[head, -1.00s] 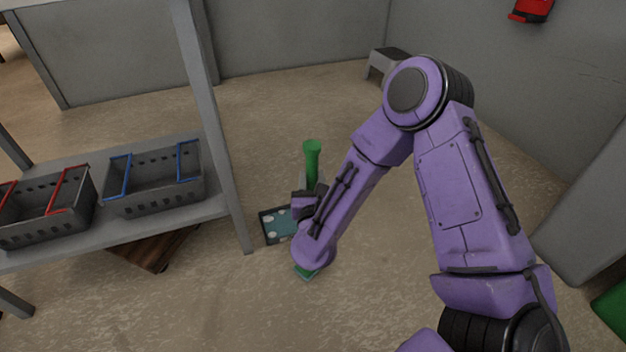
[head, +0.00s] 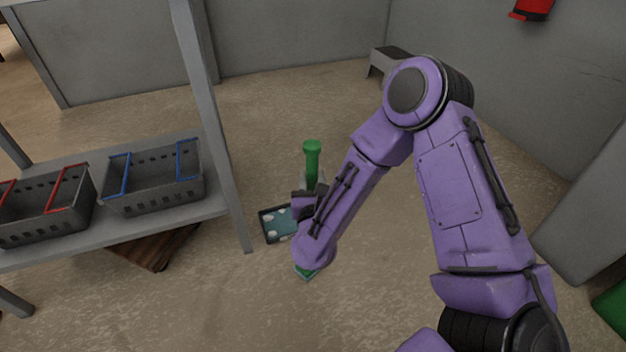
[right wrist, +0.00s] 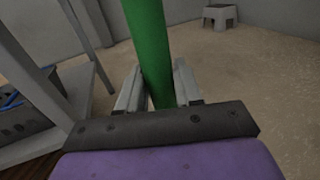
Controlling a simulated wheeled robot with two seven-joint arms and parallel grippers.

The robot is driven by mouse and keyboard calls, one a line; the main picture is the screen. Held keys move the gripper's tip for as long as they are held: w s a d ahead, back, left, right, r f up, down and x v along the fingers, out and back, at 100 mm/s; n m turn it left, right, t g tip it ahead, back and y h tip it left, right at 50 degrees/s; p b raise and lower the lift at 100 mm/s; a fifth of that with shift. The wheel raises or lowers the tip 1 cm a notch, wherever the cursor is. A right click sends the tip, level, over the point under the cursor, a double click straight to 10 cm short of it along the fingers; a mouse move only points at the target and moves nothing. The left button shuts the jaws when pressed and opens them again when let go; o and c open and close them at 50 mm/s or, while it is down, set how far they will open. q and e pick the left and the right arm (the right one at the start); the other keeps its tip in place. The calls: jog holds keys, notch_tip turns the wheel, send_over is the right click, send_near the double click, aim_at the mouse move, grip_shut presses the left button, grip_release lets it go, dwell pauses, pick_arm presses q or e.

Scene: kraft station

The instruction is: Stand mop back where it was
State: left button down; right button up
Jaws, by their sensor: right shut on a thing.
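The mop's green handle (head: 312,160) stands roughly upright near the shelf's front post in the head view. Its base (head: 304,271) shows as a small green edge at the floor below my forearm. My right gripper (head: 314,186) is shut on the green handle. In the right wrist view, the handle (right wrist: 149,45) passes between the two fingers of my right gripper (right wrist: 157,88). My right forearm hides the lower handle. My left gripper is not in view.
A shallow dark tray with pale spots (head: 272,236) lies on the floor just left of the mop. A grey shelf (head: 212,205) at the left holds crates with red handles (head: 45,222) and blue handles (head: 155,192). A step stool (head: 384,60) stands by the back wall.

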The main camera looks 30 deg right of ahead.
jog(key=shift+f, duration=0.3)
dwell(0.5)
jog(key=o, duration=1.1)
